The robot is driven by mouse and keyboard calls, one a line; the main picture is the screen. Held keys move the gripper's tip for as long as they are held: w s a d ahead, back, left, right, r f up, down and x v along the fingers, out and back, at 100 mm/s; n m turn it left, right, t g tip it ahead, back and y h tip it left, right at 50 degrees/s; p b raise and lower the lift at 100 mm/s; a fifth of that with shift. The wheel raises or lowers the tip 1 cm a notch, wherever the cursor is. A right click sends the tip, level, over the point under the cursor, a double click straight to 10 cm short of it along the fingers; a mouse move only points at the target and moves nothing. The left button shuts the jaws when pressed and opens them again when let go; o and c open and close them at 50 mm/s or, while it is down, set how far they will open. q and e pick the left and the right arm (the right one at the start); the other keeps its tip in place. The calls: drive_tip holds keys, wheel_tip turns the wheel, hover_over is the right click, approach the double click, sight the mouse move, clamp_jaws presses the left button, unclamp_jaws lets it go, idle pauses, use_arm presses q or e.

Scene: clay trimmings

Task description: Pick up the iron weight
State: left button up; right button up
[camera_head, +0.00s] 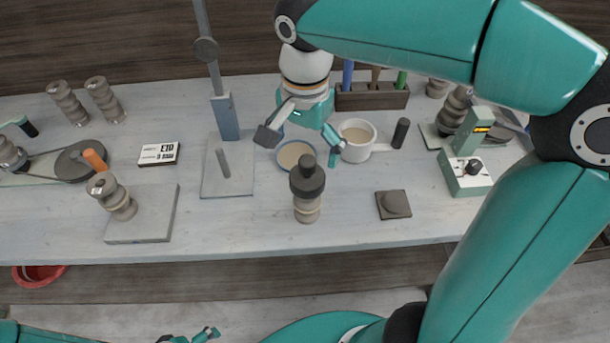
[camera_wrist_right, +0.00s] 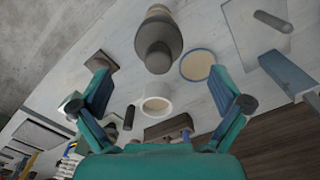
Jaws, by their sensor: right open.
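The iron weight (camera_head: 307,178) looks like a dark grey cylinder with a narrower knob on top. It stands upright on a pale ribbed clay piece (camera_head: 307,208) near the middle of the table. In the right wrist view the weight (camera_wrist_right: 158,55) shows at the top centre, beyond the fingers, partly covering the clay piece (camera_wrist_right: 158,13). My right gripper (camera_head: 303,138) is open and empty, with its fingers spread behind and above the weight, apart from it. My left gripper (camera_head: 190,335) is only partly in view at the bottom edge, away from the table; its opening is unclear.
A blue-rimmed dish (camera_head: 283,147) and a white cup (camera_head: 358,151) stand close behind the weight. A dark square block (camera_head: 394,204) lies to the right. A grey board (camera_head: 212,184) with a rod lies left. The table front around the clay piece is clear.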

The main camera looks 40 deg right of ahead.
sight(306, 162)
wheel_tip(306, 162, down, 3)
drive_tip(key=shift+s+f, duration=0.1)
drive_tip(key=shift+s, duration=0.05)
drive_tip(key=shift+w+d+f+p, duration=0.15)
drive_tip(key=shift+f+p, duration=0.05)
drive_tip(key=shift+f, duration=1.15)
drive_tip(key=shift+w+d+f+p, duration=0.1)
drive_tip(key=shift+d+f+p, duration=0.05)
drive_tip(key=shift+f, duration=1.2)
drive_tip(key=c, duration=1.8)
drive_tip(key=shift+w+r, duration=0.1)
drive_tip(key=shift+c, duration=0.2)
